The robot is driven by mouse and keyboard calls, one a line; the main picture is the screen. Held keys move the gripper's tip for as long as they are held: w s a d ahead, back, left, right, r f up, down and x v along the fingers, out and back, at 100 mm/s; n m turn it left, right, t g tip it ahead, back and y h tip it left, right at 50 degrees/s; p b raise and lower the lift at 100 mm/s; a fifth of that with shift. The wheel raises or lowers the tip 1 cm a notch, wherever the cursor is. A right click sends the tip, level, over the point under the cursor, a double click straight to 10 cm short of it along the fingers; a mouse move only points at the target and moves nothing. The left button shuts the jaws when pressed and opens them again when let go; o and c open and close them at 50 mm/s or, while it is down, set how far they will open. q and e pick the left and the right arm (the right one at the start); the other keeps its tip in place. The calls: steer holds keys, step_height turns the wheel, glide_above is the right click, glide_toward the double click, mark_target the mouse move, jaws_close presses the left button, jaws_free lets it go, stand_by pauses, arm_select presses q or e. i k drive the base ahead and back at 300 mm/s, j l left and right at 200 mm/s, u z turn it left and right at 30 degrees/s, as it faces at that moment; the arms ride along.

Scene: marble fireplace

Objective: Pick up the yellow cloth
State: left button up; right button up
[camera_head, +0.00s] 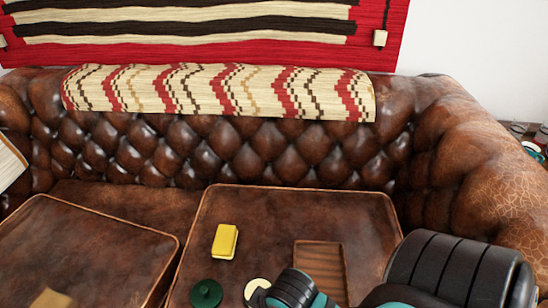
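The yellow cloth (225,241) looks like a small, thick, folded yellow block. It lies on the brown leather seat cushion (260,215) right of the picture's middle gap, in the left part of that cushion. Nothing covers it and no gripper touches it. My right arm shows at the bottom right as black ribbed and teal links, to the right of the cloth. Its gripper fingers cannot be seen. My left gripper is not in view.
A dark green round item (206,293) lies just below the cloth. A cream round item (257,288) and a brown wooden tray (320,258) lie to the right. The tufted sofa back (240,150) rises behind, with a patterned blanket (220,90) on it. The left cushion (85,250) is mostly bare.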

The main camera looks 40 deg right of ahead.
mark_target(224, 244)
steer(key=k, duration=1)
